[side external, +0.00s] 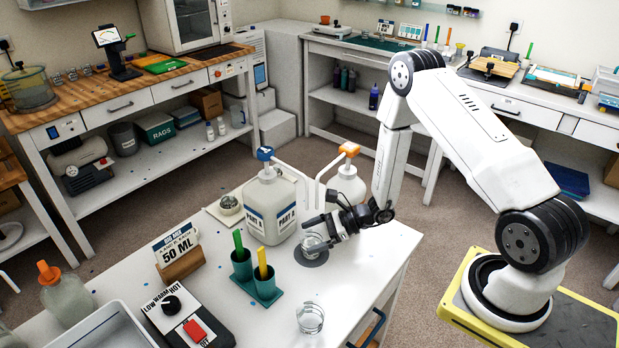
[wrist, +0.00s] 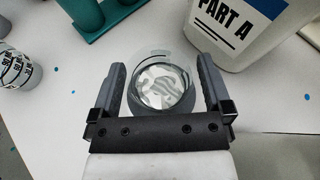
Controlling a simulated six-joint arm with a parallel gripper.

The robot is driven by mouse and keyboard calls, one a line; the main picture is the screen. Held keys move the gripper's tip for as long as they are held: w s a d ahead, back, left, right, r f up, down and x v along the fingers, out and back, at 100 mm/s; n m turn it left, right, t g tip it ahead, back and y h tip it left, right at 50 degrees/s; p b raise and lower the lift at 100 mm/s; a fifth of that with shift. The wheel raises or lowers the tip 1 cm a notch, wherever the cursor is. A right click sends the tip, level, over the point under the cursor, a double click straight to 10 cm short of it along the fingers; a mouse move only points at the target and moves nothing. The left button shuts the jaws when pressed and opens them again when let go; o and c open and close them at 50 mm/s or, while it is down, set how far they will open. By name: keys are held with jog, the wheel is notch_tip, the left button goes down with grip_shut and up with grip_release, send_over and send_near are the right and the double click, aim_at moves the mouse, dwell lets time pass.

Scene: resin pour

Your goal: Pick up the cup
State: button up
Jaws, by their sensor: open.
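A clear cup (side external: 311,243) stands on a dark round pad (side external: 312,258) on the white table, in front of the white jugs. In the wrist view the cup (wrist: 164,80) is seen from above, with dark markings on its wall. My gripper (side external: 318,232) is at the cup from the right. In the wrist view my gripper (wrist: 160,85) is open, with one finger on each side of the cup. The left finger looks close to the wall; I cannot tell whether either finger touches it.
A jug labelled PART A (wrist: 240,25) stands close to the cup, with a second pump jug (side external: 346,187) beside it. Another clear cup (side external: 310,318) is near the table's front edge. A green holder (side external: 257,282) with sticks stands left of my gripper.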

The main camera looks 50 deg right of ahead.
jog(key=shift+w+a+f, duration=0.15)
jog(key=shift+w+a, duration=0.1)
jog(key=shift+a, duration=0.05)
dwell(0.4)
jog(key=c, duration=1)
jog(key=shift+o, duration=0.2)
jog(key=shift+r, duration=0.2)
jog(key=shift+r, duration=0.8)
jog(key=shift+s+r, duration=0.1)
jog(key=shift+r, duration=0.75)
jog(key=s, duration=1.7)
jog(key=shift+s+f, duration=0.1)
jog(key=shift+s, duration=0.3)
